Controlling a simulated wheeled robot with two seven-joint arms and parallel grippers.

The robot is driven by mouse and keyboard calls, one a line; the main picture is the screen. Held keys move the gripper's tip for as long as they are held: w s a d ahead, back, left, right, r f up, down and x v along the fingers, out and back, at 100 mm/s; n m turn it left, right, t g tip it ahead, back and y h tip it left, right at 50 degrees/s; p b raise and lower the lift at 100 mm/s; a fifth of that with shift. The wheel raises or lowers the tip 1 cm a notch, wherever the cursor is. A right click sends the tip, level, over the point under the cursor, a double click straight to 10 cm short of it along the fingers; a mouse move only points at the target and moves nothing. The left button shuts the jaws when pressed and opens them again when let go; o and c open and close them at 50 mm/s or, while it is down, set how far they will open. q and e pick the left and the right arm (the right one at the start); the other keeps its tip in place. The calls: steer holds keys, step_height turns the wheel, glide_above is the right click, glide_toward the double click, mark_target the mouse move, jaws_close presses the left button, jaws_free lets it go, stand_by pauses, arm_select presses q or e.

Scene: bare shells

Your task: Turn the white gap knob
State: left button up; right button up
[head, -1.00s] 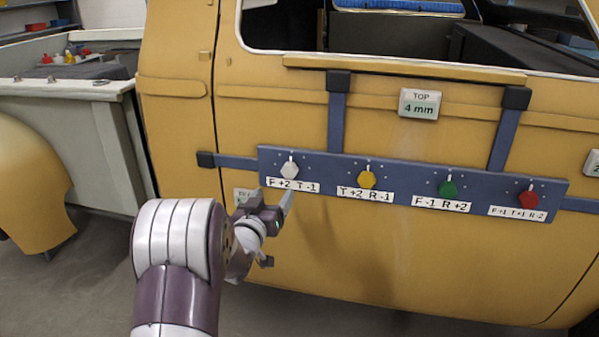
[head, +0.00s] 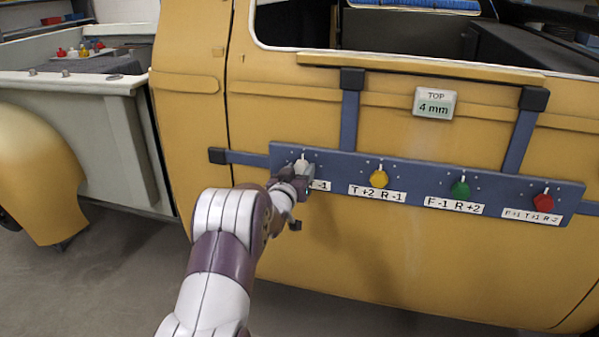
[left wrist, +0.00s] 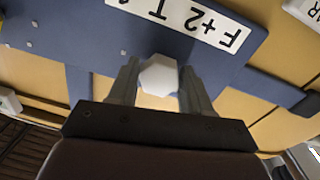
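The white gap knob (head: 301,164) is at the left end of the blue panel (head: 405,178) on the yellow vehicle side. My left gripper (head: 299,175) is at this knob and covers its lower part and most of its label. In the left wrist view, the white knob (left wrist: 159,76) sits between the two fingers of my left gripper (left wrist: 160,80). A display (head: 434,104) reads "TOP 4 mm". My right gripper is not in view.
Yellow (head: 379,178), green (head: 460,189) and red (head: 543,202) knobs with labels follow to the right on the panel. Blue straps with dark end blocks hold the panel to the body. A window opening lies above. The floor at lower left is clear.

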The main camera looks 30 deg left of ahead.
arm_select(q)
steer(key=c, duration=0.4)
steer(key=shift+c, duration=0.2)
steer(key=shift+f, duration=0.1)
steer(key=m+b, duration=0.4)
steer(key=shift+f+m, duration=0.2)
steer(key=shift+m, duration=0.1)
steer(key=shift+r+m+g+b, duration=0.2)
steer(key=shift+m+g+b, duration=0.1)
steer(key=shift+m+b, duration=1.5)
steer(key=shift+m, duration=0.3)
steer(key=o, duration=1)
steer(key=shift+o, duration=0.2)
